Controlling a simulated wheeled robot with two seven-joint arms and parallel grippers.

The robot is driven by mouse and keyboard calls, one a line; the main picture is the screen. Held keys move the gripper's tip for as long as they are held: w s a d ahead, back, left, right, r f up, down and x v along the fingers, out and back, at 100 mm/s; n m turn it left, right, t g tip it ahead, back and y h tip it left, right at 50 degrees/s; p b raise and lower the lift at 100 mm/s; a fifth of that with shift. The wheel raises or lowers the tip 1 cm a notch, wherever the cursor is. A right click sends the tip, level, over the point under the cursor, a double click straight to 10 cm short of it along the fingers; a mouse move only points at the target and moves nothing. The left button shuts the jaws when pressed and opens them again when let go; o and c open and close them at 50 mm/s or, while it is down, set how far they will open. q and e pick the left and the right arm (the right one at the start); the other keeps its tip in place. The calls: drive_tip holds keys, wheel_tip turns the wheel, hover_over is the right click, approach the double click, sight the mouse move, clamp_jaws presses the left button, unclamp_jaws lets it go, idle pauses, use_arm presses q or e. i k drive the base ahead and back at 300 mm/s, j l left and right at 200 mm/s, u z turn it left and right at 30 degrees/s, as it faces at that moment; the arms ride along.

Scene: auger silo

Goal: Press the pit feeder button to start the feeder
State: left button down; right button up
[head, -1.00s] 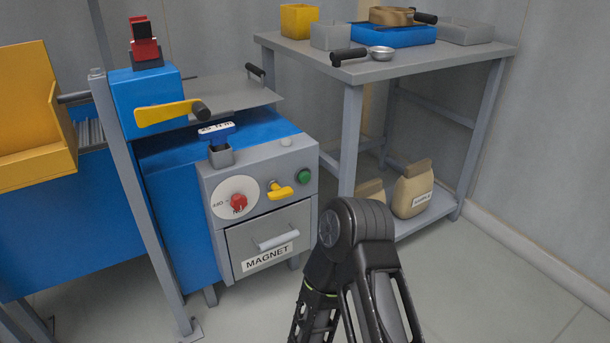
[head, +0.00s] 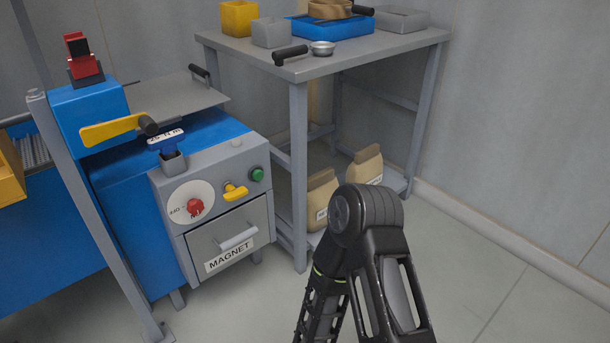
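The blue machine has a grey front panel (head: 168,188) at the left of the head view. A green round button (head: 257,174) sits at the panel's upper right. Beside it are a yellow handle (head: 235,191) and a red knob (head: 195,207) on a white dial. No label naming the pit feeder button can be read. One of my arms, black, rises from the bottom centre, to the right of the panel and apart from it. Its gripper is not visible, and neither is my other gripper.
A drawer marked MAGNET (head: 229,257) is below the panel. A grey post (head: 95,215) stands left of it. A grey table (head: 325,65) at the back holds a blue tray (head: 330,27) and bins, with paper sacks (head: 322,200) below. Floor at right is clear.

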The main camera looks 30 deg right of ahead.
sight(257, 174)
drive_tip(key=z, duration=0.85)
drive_tip(key=i+l, duration=0.15)
drive_tip(key=l, duration=0.25)
drive_tip(key=i+l, duration=0.1)
drive_tip(key=l, duration=0.3)
drive_tip(key=i+l, duration=0.15)
drive_tip(key=l, duration=0.25)
drive_tip(key=i+l, duration=0.1)
drive_tip(key=l, duration=0.35)
drive_tip(key=i+l, duration=0.15)
drive_tip(key=l, duration=0.25)
